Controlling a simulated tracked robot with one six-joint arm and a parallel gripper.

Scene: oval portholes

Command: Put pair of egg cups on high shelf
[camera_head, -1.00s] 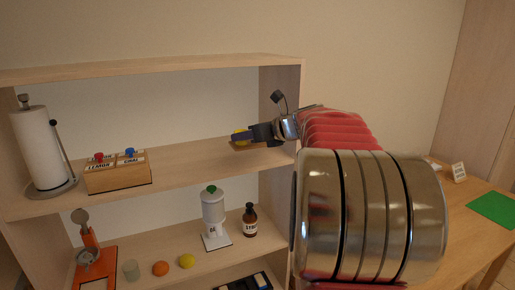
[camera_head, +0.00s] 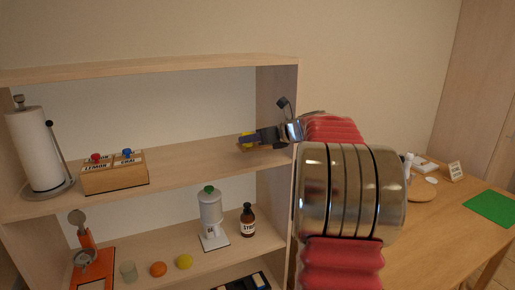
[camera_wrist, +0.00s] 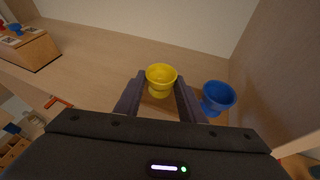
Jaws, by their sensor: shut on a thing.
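A yellow egg cup (camera_wrist: 161,79) is between the fingers of my gripper (camera_wrist: 158,98), which is shut on it. In the head view the yellow egg cup (camera_head: 247,139) is partly hidden by my gripper (camera_head: 250,139), over the right end of the upper shelf (camera_head: 185,159). I cannot tell whether its foot touches the board. A blue egg cup (camera_wrist: 218,97) stands upright on the shelf just right of my gripper in the wrist view, apart from the yellow one. The blue cup is hidden in the head view.
The shelf's right side panel (camera_wrist: 275,60) is close beyond the blue cup. A wooden box with knobs (camera_head: 115,172) and a paper towel holder (camera_head: 42,150) stand at the shelf's left; its middle is clear. A dispenser (camera_head: 211,215) and syrup bottle (camera_head: 247,220) stand below.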

